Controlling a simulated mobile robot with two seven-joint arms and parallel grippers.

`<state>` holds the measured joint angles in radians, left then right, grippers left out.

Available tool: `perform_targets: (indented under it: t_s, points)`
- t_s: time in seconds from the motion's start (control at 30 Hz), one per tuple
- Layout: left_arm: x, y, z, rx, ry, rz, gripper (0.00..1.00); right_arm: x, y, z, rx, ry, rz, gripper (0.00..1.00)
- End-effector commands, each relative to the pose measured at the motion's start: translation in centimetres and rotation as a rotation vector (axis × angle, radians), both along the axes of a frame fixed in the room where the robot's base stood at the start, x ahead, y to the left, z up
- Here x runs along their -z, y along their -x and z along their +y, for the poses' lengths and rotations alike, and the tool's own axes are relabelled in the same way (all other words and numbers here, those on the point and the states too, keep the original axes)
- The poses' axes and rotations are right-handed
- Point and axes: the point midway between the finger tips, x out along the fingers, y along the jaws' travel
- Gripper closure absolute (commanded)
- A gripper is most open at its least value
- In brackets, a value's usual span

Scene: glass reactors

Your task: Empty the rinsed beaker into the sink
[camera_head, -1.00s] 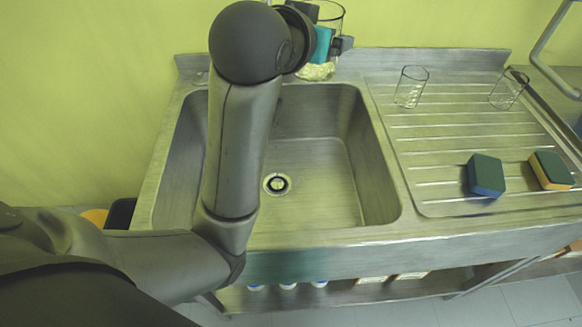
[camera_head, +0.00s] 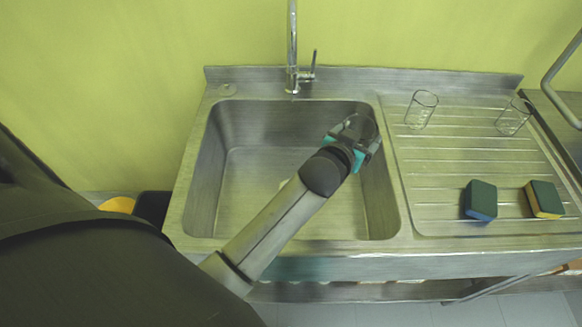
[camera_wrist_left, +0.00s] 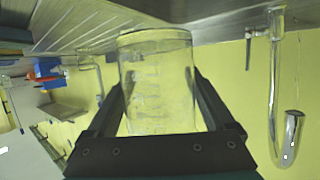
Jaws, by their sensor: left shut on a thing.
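My left gripper (camera_head: 350,147) is over the right part of the sink (camera_head: 240,125) in the head view. It is shut on a clear glass beaker (camera_head: 357,127), partly hidden by the gripper. In the left wrist view the beaker (camera_wrist_left: 158,70) sits between the two dark fingers (camera_wrist_left: 158,98), with faint markings on its wall. That view is turned over, with the counter at the top and the tap hanging down, so the wrist is rolled over and the beaker looks tipped. I see no liquid in the beaker. My right gripper is not in view.
The tap (camera_head: 292,45) stands behind the sink. Two glass beakers, one left (camera_head: 421,110) and one right (camera_head: 513,117), stand on the ribbed drainboard (camera_head: 450,160). Two sponges (camera_head: 480,200) (camera_head: 544,199) lie nearer its front. The left part of the sink is clear.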

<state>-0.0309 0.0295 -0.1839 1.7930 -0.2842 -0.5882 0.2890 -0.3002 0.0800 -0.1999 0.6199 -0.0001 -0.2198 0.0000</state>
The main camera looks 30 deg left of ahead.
Motion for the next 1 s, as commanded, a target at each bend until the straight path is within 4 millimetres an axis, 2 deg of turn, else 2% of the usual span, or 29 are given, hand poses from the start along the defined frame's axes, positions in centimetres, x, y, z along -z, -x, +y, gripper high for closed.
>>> perform_targets:
  t_s: [0.03,0.2,0.4,0.6,1.0]
  points:
    - [0.9,0.8,-0.3,0.014,0.000,0.008,0.72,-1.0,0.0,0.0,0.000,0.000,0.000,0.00]
    - [4.1,3.2,-1.5,0.064,0.007,0.012,0.72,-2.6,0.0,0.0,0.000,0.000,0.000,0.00]
    - [6.6,6.0,-2.6,0.115,0.023,0.015,0.72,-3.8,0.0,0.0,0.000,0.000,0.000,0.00]
    - [7.7,7.3,-3.2,0.139,0.032,0.015,0.72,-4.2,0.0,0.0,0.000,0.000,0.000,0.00]
    - [7.8,7.5,-3.1,0.142,0.043,0.014,0.72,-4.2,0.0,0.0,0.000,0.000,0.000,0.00]
